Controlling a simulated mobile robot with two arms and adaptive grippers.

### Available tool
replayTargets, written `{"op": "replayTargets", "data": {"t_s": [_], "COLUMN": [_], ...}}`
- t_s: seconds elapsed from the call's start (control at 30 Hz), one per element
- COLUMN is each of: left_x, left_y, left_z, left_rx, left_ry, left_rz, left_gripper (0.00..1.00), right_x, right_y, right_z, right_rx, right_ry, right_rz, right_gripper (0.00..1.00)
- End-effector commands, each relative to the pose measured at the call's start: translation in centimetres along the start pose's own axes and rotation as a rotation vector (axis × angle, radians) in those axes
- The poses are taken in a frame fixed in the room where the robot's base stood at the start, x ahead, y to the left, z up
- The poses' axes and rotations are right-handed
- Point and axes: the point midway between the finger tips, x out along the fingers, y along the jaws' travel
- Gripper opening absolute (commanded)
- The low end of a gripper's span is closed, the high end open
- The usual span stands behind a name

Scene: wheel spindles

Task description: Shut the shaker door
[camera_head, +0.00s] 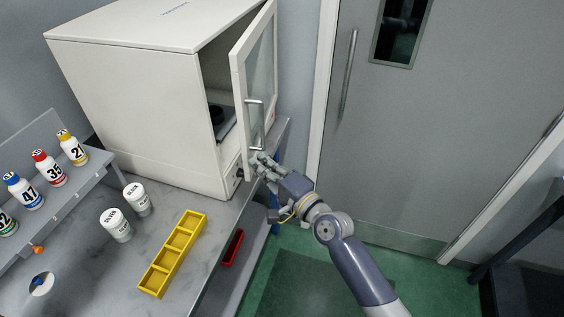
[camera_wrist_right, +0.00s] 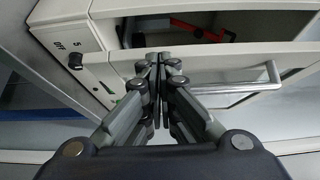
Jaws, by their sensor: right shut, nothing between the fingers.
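The shaker (camera_head: 140,90) is a large white box at the back of the bench. Its door (camera_head: 238,85), a white frame with a glass pane, is hinged open and stands out toward the right. The door's bar handle (camera_head: 256,118) is on its outer face; it also shows in the right wrist view (camera_wrist_right: 262,80). My right gripper (camera_head: 256,163) is at the door's lower end, just below the handle. In the wrist view its fingers (camera_wrist_right: 155,65) are closed together with nothing between them, in front of the door. Contact with the door cannot be told. My left gripper is not in view.
A yellow compartment tray (camera_head: 172,254) and two white jars (camera_head: 117,226) stand on the bench. A rack with several numbered bottles (camera_head: 50,168) is at the left. A red item (camera_head: 232,248) lies below the bench edge. A grey room door (camera_head: 420,130) is behind at the right.

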Motion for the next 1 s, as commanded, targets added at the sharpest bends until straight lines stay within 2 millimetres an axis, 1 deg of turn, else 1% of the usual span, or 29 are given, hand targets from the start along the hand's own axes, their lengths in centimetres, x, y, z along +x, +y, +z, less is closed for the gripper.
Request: {"op": "replayTargets", "data": {"t_s": [0.03, 0.1, 0.2, 0.27, 0.37, 0.53, 0.67, 1.0], "left_x": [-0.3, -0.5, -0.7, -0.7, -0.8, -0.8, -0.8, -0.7], "left_y": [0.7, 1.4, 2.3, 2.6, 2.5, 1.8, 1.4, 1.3], "left_z": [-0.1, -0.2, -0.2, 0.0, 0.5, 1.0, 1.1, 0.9], "left_rx": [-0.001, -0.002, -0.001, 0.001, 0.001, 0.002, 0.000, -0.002], "left_ry": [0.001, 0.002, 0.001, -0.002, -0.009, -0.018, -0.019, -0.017], "left_rz": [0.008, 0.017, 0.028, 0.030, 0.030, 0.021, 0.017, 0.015], "left_gripper": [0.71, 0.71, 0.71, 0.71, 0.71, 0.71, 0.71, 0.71], "right_x": [0.8, 1.5, 2.3, 2.7, 3.0, 3.2, 3.1, 3.1], "right_y": [-0.3, -0.2, -0.1, -0.1, -0.1, 0.0, 0.0, 0.0], "right_z": [0.7, 1.4, 2.3, 2.6, 2.9, 3.0, 3.0, 2.9], "right_rx": [0.001, 0.000, 0.000, 0.000, -0.001, -0.002, -0.001, -0.001], "right_ry": [-0.004, -0.008, -0.013, -0.015, -0.016, -0.016, -0.017, -0.016], "right_rz": [-0.002, -0.001, 0.000, -0.001, -0.001, 0.000, 0.000, 0.000], "right_gripper": [0.00, 0.00, 0.00, 0.00, 0.00, 0.00, 0.00, 0.00]}}
